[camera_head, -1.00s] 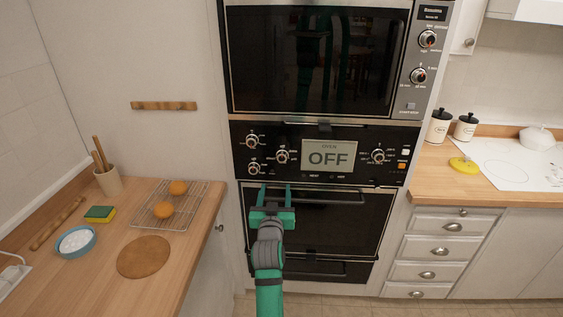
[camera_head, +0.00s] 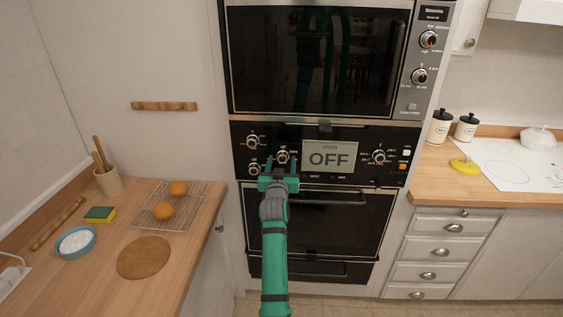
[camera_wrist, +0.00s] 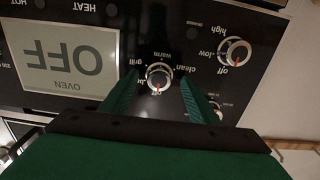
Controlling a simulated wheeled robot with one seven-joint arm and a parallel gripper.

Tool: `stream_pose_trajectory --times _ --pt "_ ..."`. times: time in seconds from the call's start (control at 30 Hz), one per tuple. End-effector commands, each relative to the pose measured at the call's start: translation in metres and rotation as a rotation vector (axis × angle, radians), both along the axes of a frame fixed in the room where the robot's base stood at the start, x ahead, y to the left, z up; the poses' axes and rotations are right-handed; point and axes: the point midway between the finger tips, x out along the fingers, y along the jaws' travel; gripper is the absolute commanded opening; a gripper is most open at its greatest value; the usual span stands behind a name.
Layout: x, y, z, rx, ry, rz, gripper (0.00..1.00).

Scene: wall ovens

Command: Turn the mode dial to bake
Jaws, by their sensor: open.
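The mode dial (camera_head: 283,156) is a small round silver knob on the black oven panel, just left of the display. In the wrist view, which is upside down, the dial (camera_wrist: 158,77) has labels around it including "warm", "clean", "grill" and "off". My gripper (camera_head: 279,164) is open at the panel, just below the dial in the head view. In the wrist view its two green fingers (camera_wrist: 158,90) stand on either side of the dial with gaps. I cannot tell whether they touch the panel. The oven display (camera_head: 330,157) reads "OFF".
Two other knobs, an upper one (camera_head: 252,141) and a lower one (camera_head: 254,168), sit close by on the left. Another knob (camera_head: 379,156) is right of the display. The oven door handle (camera_head: 340,200) runs below the panel. A wooden counter (camera_head: 190,245) stands at left.

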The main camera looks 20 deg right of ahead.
Motion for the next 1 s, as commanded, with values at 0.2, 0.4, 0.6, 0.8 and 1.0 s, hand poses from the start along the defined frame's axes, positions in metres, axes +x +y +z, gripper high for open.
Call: stream_pose_trajectory --times 0.2,0.4,0.6,0.8,1.0 --pt "0.009 -0.009 -0.0001 0.0 0.0 -0.003 0.55" --pt "0.0106 -0.0077 -0.0005 0.0 0.0 -0.001 0.55" --pt "0.0119 -0.0039 -0.0005 0.0 0.0 0.003 0.31" --pt "0.0119 -0.0034 -0.0005 0.001 0.0 0.003 0.14" --pt "0.0117 -0.004 -0.0005 0.024 -0.012 0.002 0.14"
